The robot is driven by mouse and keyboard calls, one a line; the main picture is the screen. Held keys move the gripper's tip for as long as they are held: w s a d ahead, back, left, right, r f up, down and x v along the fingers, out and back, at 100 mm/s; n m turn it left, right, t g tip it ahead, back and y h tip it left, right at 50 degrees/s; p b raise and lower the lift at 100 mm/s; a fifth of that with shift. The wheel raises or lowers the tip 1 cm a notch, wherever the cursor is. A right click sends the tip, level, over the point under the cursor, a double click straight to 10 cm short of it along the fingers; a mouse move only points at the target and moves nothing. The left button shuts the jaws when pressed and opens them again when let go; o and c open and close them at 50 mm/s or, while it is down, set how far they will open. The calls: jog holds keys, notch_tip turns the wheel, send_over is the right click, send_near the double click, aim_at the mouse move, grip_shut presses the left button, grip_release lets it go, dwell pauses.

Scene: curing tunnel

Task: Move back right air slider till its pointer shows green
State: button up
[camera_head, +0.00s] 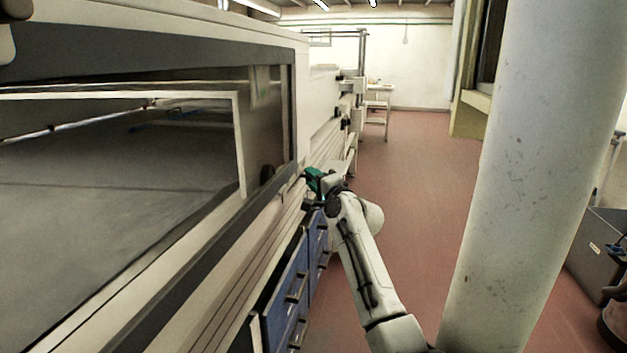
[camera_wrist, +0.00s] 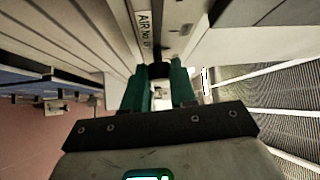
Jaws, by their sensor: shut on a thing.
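In the wrist view a small black knob (camera_wrist: 159,70) sits on a pale slotted rail, below a white label (camera_wrist: 145,28) that reads "AIR No" and a cut-off number. My gripper (camera_wrist: 161,82) has its two green fingers on either side of this knob, shut on it. In the head view my gripper (camera_head: 313,180) is at the side of the long pale machine, and the knob is hidden there by the gripper and arm. No green pointer mark can be made out in either view.
The machine's large framed window (camera_head: 240,140) fills the left. Blue drawers (camera_head: 290,290) with dark handles lie below the gripper. A thick white pillar (camera_head: 540,180) stands at the right. The red floor (camera_head: 420,180) between is clear. A white stepped stand (camera_head: 377,105) is farther back.

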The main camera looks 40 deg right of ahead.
aim_at(300, 175)
jog(key=shift+f, duration=0.1)
grip_shut()
jog(key=shift+a, duration=0.1)
jog(key=a+p, duration=0.1)
jog(key=s+p, duration=0.1)
jog(key=p, duration=0.1)
jog(key=shift+s+a, duration=0.2)
jog(key=shift+a, duration=0.2)
jog(key=shift+s+a+p, duration=0.35)
jog(key=shift+s+a, duration=0.05)
jog(key=o, duration=0.6)
grip_release()
jog(key=shift+o, duration=0.2)
